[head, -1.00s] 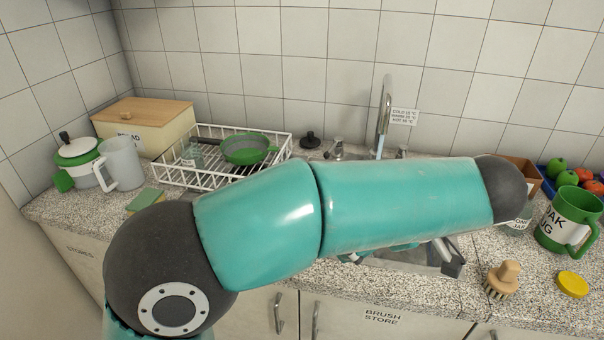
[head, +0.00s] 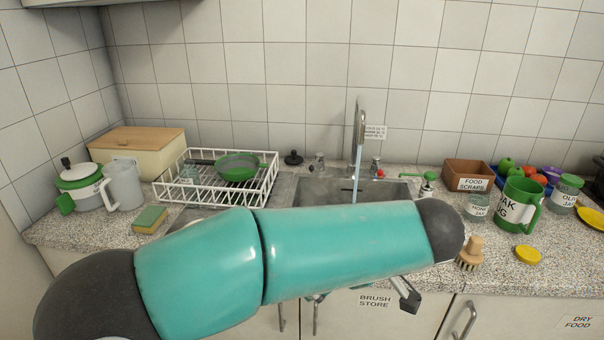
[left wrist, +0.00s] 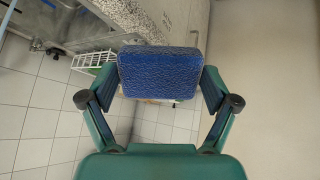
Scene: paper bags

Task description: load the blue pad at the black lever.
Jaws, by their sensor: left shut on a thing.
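The blue pad (left wrist: 160,70) is a rough-faced blue block in the left wrist view. My left gripper (left wrist: 160,80) is shut on it, with one finger at each side edge. In the head view the pad is hidden. My teal left arm crosses the front of the counter there, and a small grey and dark jaw-like part (head: 406,293) shows below its far end. I cannot make out a black lever in either view. My right gripper is not in view.
The sink (head: 385,188) and tap (head: 358,130) lie behind my arm. A wooden brush (head: 470,255), yellow lid (head: 527,256) and green mug (head: 518,205) stand on the right.

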